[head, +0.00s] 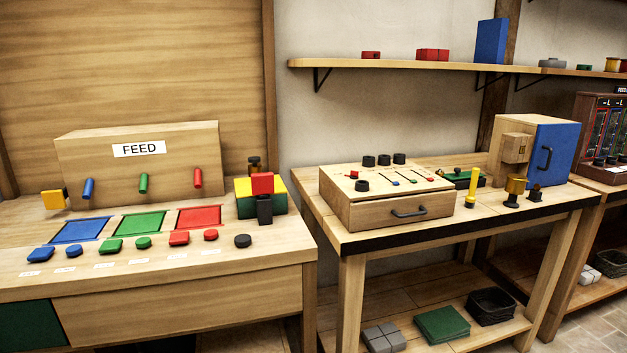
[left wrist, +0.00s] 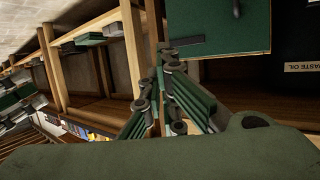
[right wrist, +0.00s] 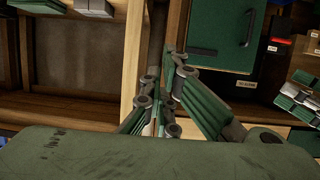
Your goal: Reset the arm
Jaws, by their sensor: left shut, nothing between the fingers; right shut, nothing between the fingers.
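My left gripper (left wrist: 163,55) shows in the left wrist view with its green-and-grey fingers together and nothing between them. A green panel (left wrist: 220,25) is beyond it. My right gripper (right wrist: 172,60) shows in the right wrist view, also shut and empty. A green door (right wrist: 222,35) with a dark handle is beyond it. Another green gripper shows at the right edge of that view. Neither gripper nor arm shows in the head view.
In the head view, the feed bench (head: 180,266) carries coloured buttons and levers. A workbench (head: 345,237) at the right holds a wooden drawer box (head: 370,212) and a blue-sided cabinet (head: 552,155). A wall shelf (head: 420,66) runs above. Stone floor (head: 596,330) shows at lower right.

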